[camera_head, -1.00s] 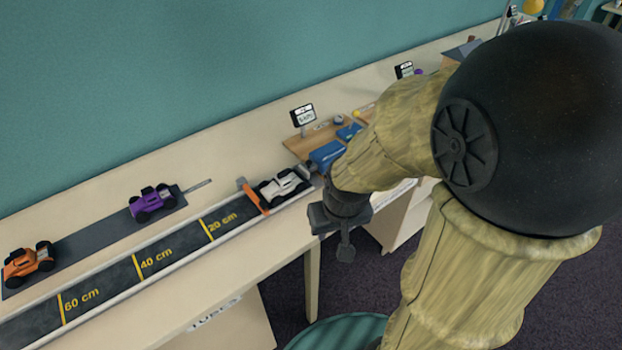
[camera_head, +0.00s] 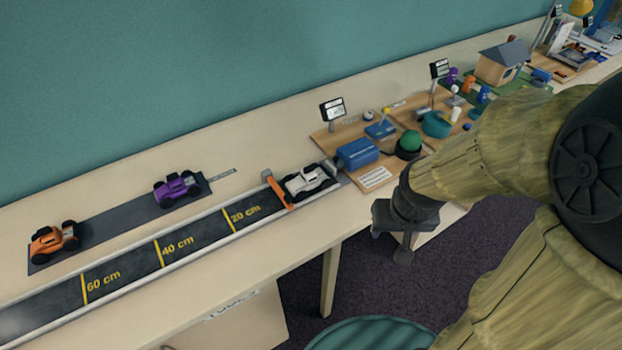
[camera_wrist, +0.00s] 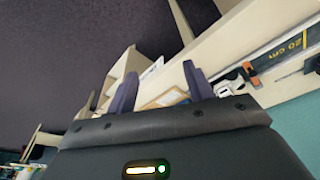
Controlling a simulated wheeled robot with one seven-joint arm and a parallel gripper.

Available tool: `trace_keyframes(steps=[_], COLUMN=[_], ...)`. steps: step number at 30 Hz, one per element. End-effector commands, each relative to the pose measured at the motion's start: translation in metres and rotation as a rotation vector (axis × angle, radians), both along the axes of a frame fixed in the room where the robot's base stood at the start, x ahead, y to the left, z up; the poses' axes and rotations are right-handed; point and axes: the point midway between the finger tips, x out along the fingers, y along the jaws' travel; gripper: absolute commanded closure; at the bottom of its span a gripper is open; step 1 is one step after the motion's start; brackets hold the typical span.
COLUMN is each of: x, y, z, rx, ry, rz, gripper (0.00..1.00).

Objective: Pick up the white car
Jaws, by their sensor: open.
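The white car (camera_head: 306,181) has dark wheels and sits at the right end of the dark track, just right of the orange gate (camera_head: 279,191). It also shows small in the wrist view (camera_wrist: 228,86), right of my fingers. My gripper (camera_head: 403,252) is in front of the table's edge, to the right of and lower in the picture than the car, and apart from it. In the wrist view my gripper (camera_wrist: 158,92) has its two dark fingers spread with nothing between them.
A purple car (camera_head: 177,189) and an orange car (camera_head: 54,241) stand on a grey strip (camera_head: 115,219) behind the track (camera_head: 190,245). A blue box (camera_head: 357,153), a green dome (camera_head: 410,142) and small displays crowd the wooden boards to the right.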

Motion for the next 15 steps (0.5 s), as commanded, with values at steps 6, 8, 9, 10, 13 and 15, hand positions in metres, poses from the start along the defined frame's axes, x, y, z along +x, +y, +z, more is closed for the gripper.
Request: trace_keyframes(steps=[6, 8, 9, 10, 13, 15], x=[0.022, 0.034, 0.043, 0.049, 0.070, 0.083], y=[-0.003, -0.004, -0.004, -0.004, 0.001, 0.007], z=[-0.015, -0.024, -0.031, -0.036, -0.055, -0.067], rx=[-0.030, -0.042, -0.049, -0.052, -0.049, -0.036], ry=[-0.046, -0.078, -0.101, -0.121, -0.195, -0.253], rz=[0.077, 0.125, 0.162, 0.192, 0.297, 0.366], gripper=[0.36, 0.36, 0.36, 0.36, 0.36, 0.36])
